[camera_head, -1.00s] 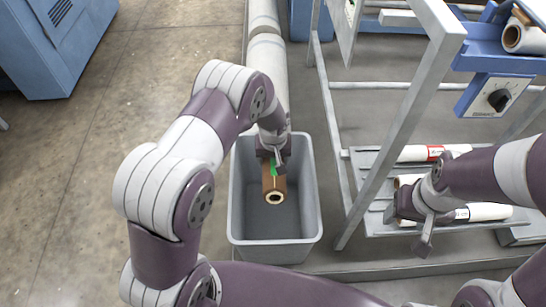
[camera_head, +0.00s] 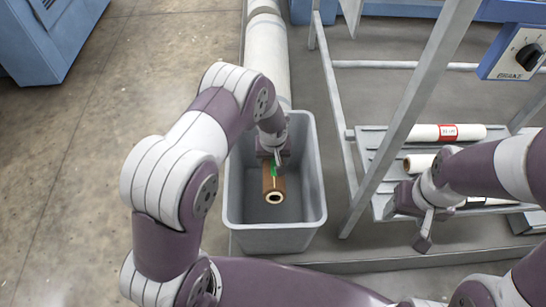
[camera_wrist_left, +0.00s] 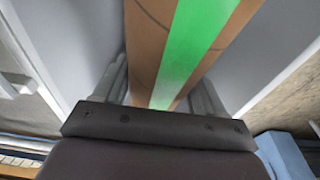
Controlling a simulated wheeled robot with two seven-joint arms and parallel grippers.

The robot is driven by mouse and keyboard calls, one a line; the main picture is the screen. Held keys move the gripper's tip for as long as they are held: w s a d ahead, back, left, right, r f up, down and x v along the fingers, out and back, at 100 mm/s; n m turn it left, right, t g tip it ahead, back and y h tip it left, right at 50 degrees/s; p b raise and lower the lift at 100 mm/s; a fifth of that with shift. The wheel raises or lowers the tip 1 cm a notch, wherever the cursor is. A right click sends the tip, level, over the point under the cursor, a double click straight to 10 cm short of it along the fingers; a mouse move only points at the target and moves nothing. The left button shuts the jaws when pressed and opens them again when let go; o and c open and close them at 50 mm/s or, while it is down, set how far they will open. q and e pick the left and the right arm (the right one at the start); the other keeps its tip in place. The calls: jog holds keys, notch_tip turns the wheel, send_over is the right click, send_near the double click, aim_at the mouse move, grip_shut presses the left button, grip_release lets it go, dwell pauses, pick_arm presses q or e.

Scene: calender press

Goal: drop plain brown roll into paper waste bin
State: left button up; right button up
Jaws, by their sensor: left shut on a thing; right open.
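The plain brown roll (camera_head: 273,184) has a green strip along it and a pale hollow core end facing me. My left gripper (camera_head: 272,160) is shut on the brown roll, which hangs within the opening of the grey paper waste bin (camera_head: 271,238). In the left wrist view the brown roll (camera_wrist_left: 147,40) with its green strip runs between the fingers. The bin floor around the roll looks empty. My right gripper (camera_head: 425,222) is open and empty in front of the shelf at the right. Its fingertips are partly hard to make out.
A slatted shelf (camera_head: 376,205) at the right holds white rolls, one with a red label (camera_head: 450,132). A grey frame post (camera_head: 410,105) stands between bin and shelf. A long pale roller (camera_head: 268,55) lies behind the bin. Open floor (camera_head: 70,190) is at left.

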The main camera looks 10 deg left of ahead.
pick_arm(q)
jog(key=o, duration=1.4)
jog(key=shift+r, duration=0.1)
jog(key=r+p, duration=0.1)
jog(key=r, duration=0.3)
jog(key=s+r+p, duration=0.1)
jog(key=r, duration=0.3)
jog(key=r+p, duration=0.1)
jog(key=r, duration=0.3)
jog(key=shift+s+d+r, duration=0.25)
jog(key=shift+s, duration=0.15)
